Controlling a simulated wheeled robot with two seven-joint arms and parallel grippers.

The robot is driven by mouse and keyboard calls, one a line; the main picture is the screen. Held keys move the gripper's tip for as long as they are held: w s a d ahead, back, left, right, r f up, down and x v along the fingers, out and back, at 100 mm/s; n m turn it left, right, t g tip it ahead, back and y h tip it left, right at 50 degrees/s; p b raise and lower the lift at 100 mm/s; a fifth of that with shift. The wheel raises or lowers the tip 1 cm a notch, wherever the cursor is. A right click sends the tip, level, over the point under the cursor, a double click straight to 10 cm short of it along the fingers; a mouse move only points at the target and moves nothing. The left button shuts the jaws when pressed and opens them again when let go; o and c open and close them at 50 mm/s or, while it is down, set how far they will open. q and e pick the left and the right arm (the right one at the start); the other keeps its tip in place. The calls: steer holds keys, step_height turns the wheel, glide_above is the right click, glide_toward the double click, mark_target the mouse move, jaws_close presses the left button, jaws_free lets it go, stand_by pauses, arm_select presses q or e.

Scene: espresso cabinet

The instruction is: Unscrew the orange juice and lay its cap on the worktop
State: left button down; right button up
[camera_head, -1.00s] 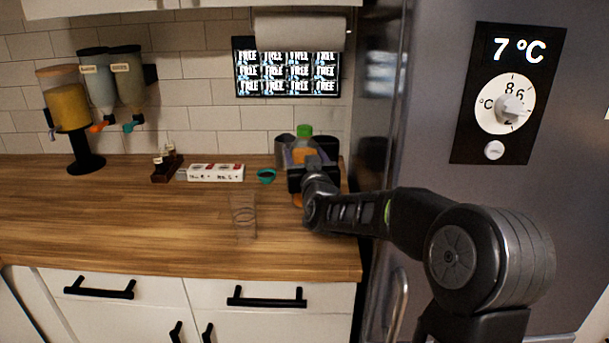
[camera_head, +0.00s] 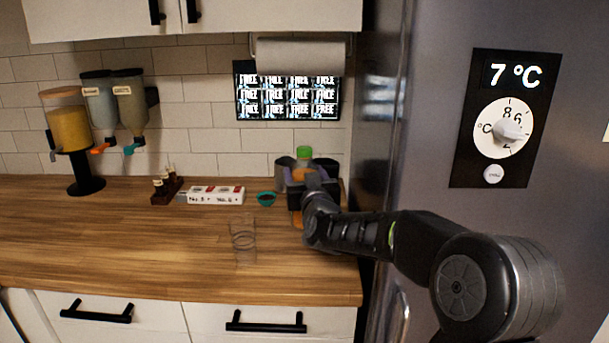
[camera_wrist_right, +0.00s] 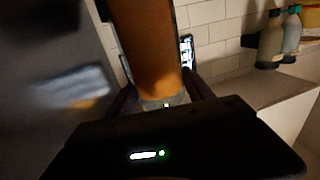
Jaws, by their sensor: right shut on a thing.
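The orange juice bottle (camera_wrist_right: 148,45) shows in the right wrist view as an orange body between the two fingers of my right gripper (camera_wrist_right: 160,98). In the head view its green cap (camera_head: 304,152) is on top, and a bit of orange shows below my right gripper (camera_head: 305,183). The gripper is shut on the bottle, which stands upright at the right back end of the wooden worktop (camera_head: 140,240). Gripper and wrist hide most of the bottle in the head view. My left gripper is not in view.
A clear glass (camera_head: 243,241) stands left of my right arm. A teal ring-like item (camera_head: 266,198), a white box (camera_head: 216,195) and a dark rack (camera_head: 166,187) line the back. The fridge (camera_head: 440,90) borders the right. The left front worktop is clear.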

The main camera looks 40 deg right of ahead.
steer(key=shift+r, duration=0.1)
jaws_close()
stand_by(0.5)
